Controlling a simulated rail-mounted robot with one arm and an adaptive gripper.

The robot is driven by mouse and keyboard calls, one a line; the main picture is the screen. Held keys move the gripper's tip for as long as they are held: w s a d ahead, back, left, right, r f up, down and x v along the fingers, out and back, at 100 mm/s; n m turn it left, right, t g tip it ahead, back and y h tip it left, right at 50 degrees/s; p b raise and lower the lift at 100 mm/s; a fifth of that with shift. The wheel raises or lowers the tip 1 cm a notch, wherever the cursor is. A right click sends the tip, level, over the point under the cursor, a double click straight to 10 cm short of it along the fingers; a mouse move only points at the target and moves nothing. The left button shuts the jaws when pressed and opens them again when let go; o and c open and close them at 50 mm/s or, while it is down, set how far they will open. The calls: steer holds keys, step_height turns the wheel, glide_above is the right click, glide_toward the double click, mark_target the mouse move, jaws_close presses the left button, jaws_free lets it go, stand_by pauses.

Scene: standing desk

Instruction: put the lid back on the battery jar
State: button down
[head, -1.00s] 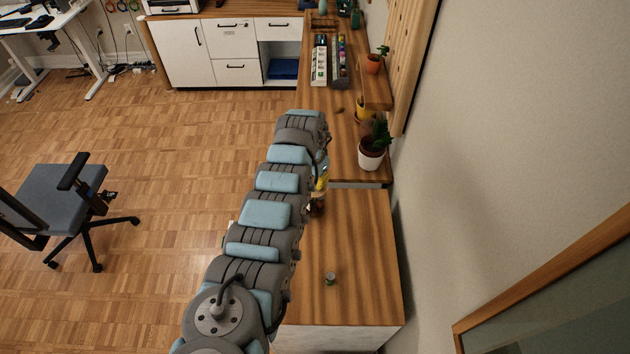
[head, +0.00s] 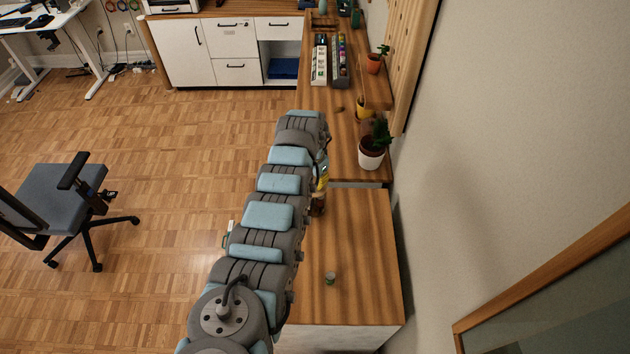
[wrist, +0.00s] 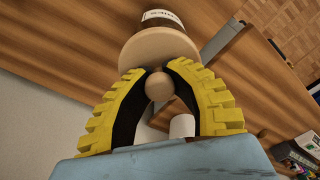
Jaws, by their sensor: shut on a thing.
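My gripper (wrist: 158,88) has yellow ribbed fingers and is shut on the round knob of a pale wooden lid (wrist: 150,48). The battery jar (wrist: 160,20), dark with a white label, shows just beyond the lid in the wrist view. The lid hides most of it, and I cannot tell whether lid and jar touch. In the head view the brown jar (head: 318,207) is partly hidden behind my arm, near the far left edge of the near desk section. My gripper (head: 321,180) is just above it there, with the lid not clearly visible.
A small grey-green tin (head: 330,279) stands on the near desk section (head: 365,255). A gap separates it from the far desk section.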

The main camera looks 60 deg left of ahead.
stand_by(0.3)
steer(key=shift+c, duration=2)
jaws_free()
steer(key=shift+r, duration=0.15)
steer(key=shift+r+p, duration=1.75)
steer(key=shift+r, duration=1.65)
